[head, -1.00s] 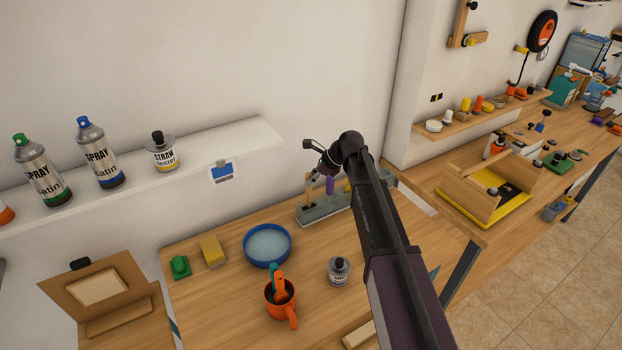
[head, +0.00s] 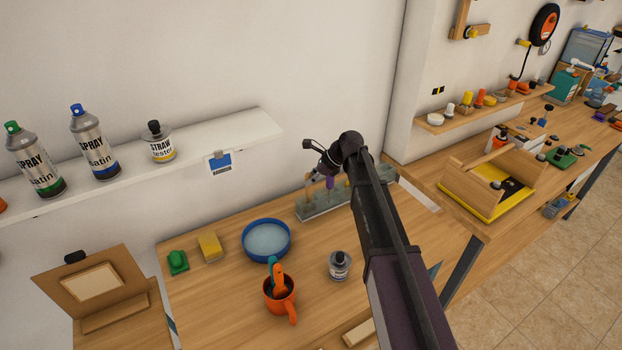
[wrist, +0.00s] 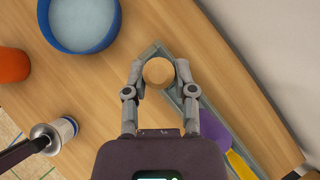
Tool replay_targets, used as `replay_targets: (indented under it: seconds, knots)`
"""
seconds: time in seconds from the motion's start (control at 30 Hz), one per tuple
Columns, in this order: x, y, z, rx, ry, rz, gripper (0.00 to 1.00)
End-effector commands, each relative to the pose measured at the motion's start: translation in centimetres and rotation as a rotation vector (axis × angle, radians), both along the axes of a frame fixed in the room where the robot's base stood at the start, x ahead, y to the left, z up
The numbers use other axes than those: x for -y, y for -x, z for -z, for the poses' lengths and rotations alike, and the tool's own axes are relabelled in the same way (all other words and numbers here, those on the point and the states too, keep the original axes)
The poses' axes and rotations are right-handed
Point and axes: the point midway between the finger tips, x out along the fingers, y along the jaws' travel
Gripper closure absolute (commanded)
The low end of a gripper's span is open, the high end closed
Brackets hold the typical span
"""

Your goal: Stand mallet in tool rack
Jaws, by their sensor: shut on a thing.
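The mallet (wrist: 158,72) shows in the wrist view as a round, light wooden end between my fingertips. My gripper (wrist: 159,78) is shut on it. The grey-green tool rack (head: 322,212) stands on the bench near the wall; part of it also shows in the wrist view (wrist: 205,113). In the head view my gripper (head: 313,180) is over the rack's left end, with the mallet below it, roughly upright. My arm hides part of the rack. I cannot tell whether the mallet's lower end is inside a slot.
A purple-handled tool (head: 330,183) and a yellow one (head: 347,186) stand in the rack, close right of the mallet. A blue bowl (head: 267,240), an orange mug (head: 280,297) and a small bottle (head: 339,265) stand nearby. The white shelf (head: 225,134) overhangs the back left.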

Motion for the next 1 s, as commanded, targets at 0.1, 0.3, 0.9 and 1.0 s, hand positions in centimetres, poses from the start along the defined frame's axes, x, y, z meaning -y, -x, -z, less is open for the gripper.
replay_targets:
  seconds: [0.1, 0.3, 0.9, 1.0]
  knots:
    - [-0.02, 0.01, 0.34, 0.0, -0.001, 0.0, 1.0]
    - [-0.03, 0.01, 0.31, 0.0, -0.001, 0.0, 0.33]
    - [-0.05, 0.02, -0.03, 0.001, 0.0, -0.001, 0.25]
    - [-0.06, 0.01, -0.46, 0.0, 0.0, -0.001, 0.25]
